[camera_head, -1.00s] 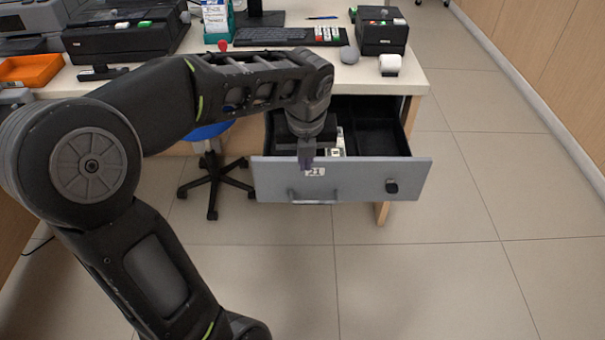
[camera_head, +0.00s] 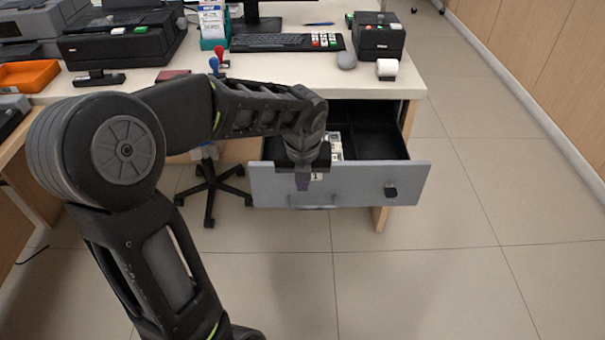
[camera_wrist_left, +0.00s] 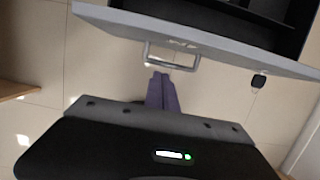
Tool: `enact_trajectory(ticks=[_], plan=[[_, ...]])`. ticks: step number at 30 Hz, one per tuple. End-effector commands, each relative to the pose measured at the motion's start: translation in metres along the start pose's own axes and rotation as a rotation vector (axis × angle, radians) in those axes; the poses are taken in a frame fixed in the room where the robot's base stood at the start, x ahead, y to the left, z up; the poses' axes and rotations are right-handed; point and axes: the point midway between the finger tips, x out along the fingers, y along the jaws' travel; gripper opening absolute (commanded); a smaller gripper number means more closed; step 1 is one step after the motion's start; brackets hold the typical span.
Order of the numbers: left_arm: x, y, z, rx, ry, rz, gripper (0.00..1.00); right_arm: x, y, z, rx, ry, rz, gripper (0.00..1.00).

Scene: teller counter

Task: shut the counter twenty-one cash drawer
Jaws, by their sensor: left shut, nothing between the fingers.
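The cash drawer (camera_head: 350,187) is pulled out under the right part of the counter. Its grey front carries a number label, partly covered by my gripper, a bar handle and a black lock. Its dark inside shows, with banknotes (camera_head: 335,147) at the left. My left gripper (camera_head: 303,184) is shut and empty, in front of the drawer face near the handle. In the left wrist view its purple fingertips (camera_wrist_left: 162,84) are together, just short of the handle (camera_wrist_left: 172,60); I cannot tell whether they touch. My right gripper is not in view.
A swivel chair (camera_head: 210,185) stands left of the drawer. The tiled floor at the right is clear.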

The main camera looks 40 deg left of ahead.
Motion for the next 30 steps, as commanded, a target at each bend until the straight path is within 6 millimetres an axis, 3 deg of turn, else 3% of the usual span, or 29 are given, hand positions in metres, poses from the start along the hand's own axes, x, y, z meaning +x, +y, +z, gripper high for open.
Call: enact_trajectory(ticks=[1,4,6,12,30], plan=[[0.015,0.001,-0.002,0.000,0.005,0.002,0.00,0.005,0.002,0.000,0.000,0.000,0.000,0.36],[0.031,0.000,0.001,-0.002,0.002,0.001,0.00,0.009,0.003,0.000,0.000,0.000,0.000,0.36],[0.030,0.000,0.016,-0.003,0.000,0.000,0.00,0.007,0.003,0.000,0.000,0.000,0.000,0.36],[0.034,0.000,0.035,-0.002,0.000,0.000,0.00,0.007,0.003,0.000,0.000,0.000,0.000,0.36],[0.034,-0.004,0.041,-0.001,0.001,0.000,0.00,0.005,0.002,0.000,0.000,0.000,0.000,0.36]])
